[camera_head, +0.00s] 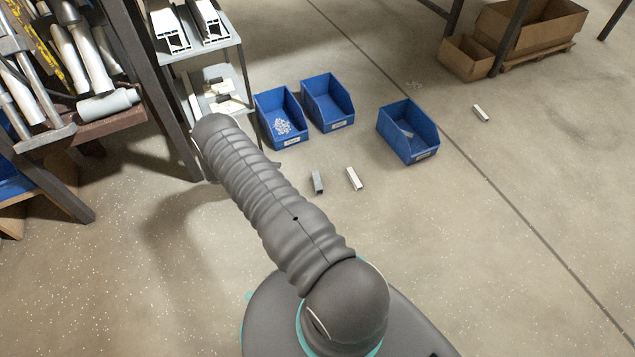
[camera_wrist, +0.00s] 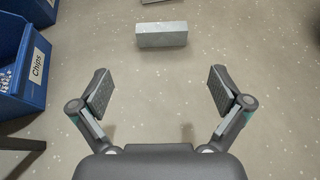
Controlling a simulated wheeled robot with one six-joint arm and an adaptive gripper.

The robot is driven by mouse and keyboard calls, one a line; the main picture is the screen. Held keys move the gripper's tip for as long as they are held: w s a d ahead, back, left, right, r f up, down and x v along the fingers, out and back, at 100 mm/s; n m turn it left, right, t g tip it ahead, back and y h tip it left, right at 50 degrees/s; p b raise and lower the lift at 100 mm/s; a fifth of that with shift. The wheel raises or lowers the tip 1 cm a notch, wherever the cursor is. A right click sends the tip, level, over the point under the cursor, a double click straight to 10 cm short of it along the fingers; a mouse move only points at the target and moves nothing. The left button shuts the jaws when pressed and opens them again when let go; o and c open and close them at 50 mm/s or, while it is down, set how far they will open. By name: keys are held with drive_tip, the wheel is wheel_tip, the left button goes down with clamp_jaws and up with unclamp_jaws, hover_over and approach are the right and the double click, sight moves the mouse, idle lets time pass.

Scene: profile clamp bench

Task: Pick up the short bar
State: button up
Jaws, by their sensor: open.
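A short grey bar (camera_head: 317,182) lies on the floor right of my arm in the head view. In the wrist view the nearest grey bar (camera_wrist: 162,35) lies crosswise, ahead of my gripper (camera_wrist: 160,90). My gripper is open and empty, its two fingers spread wide, with the bar beyond the fingertips and apart from them. A second, lighter bar (camera_head: 354,178) lies just right of the first; part of a bar (camera_wrist: 157,1) shows at the wrist view's top edge. A third bar (camera_head: 481,113) lies far right. My arm mostly hides the gripper in the head view.
Blue bins (camera_head: 327,103) stand behind the bars; one (camera_head: 280,118) holds small pale pieces, another (camera_head: 407,131) a grey piece. A bin labelled Chips (camera_wrist: 22,75) is close left of my gripper in the wrist view. Shelving (camera_head: 215,55) stands at left. Floor around the bars is clear.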

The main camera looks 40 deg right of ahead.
sight(316, 181)
drive_tip(key=shift+s+d+f, duration=0.15)
drive_tip(key=shift+d+f, duration=0.05)
drive_tip(key=shift+f, duration=0.15)
drive_tip(key=x, duration=1.3)
drive_tip(key=shift+s+d+f, duration=0.15)
drive_tip(key=shift+s, duration=0.05)
drive_tip(key=c, duration=0.9)
